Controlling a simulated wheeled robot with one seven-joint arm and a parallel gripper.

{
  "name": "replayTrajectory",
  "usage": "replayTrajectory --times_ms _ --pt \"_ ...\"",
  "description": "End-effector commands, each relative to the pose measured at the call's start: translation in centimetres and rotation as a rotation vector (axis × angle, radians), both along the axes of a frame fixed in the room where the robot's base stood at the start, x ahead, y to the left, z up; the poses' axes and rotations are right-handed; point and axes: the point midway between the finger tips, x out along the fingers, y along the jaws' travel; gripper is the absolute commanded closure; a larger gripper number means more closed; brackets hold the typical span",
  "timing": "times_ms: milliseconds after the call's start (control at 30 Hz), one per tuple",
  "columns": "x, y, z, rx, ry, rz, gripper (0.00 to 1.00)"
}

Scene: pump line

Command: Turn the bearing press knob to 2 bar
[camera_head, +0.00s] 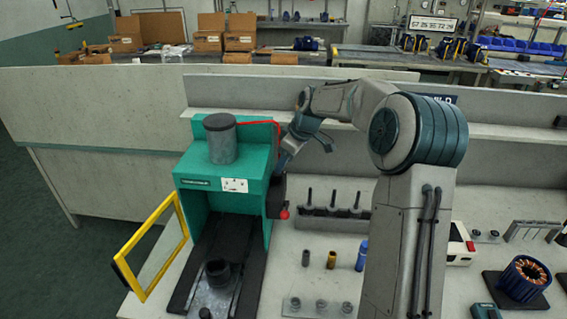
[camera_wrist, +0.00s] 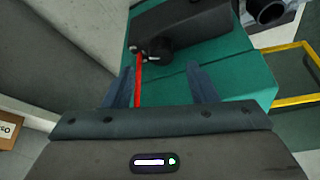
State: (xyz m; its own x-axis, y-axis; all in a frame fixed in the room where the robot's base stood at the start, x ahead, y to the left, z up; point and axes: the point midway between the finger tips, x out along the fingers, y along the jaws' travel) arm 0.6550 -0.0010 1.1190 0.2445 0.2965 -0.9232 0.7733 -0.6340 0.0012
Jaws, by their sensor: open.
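The bearing press (camera_head: 196,178) is a teal frame with a grey cylinder on top and a white panel on its front. It also shows in the wrist view (camera_wrist: 215,65). In the wrist view a dark round knob (camera_wrist: 158,51) sits at the edge of a black block on the press. My gripper (camera_wrist: 160,78) is open and empty. Its two fingers point toward the knob, which lies just beyond and between the fingertips, apparently apart from them. In the head view my gripper (camera_head: 291,148) is behind the press's right side; the knob cannot be made out there. The pressure setting is not readable.
A red hose (camera_wrist: 138,80) runs between my fingers in the wrist view. A yellow-framed guard (camera_head: 150,243) stands open left of the press. A rack with upright pins (camera_head: 333,222) and small cylinders stand right of it. A low wall (camera_head: 330,138) runs behind.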

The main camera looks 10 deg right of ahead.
Motion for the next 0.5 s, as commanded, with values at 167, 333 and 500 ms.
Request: replayTrajectory --times_ms 167,333,500 --pt "-0.2 -0.2 2.7 -0.001 -0.003 0.007 0.48" --pt "-0.3 -0.2 3.1 -0.001 -0.002 0.013 0.48" --pt "-0.3 0.0 3.0 -0.001 -0.003 0.016 0.48"
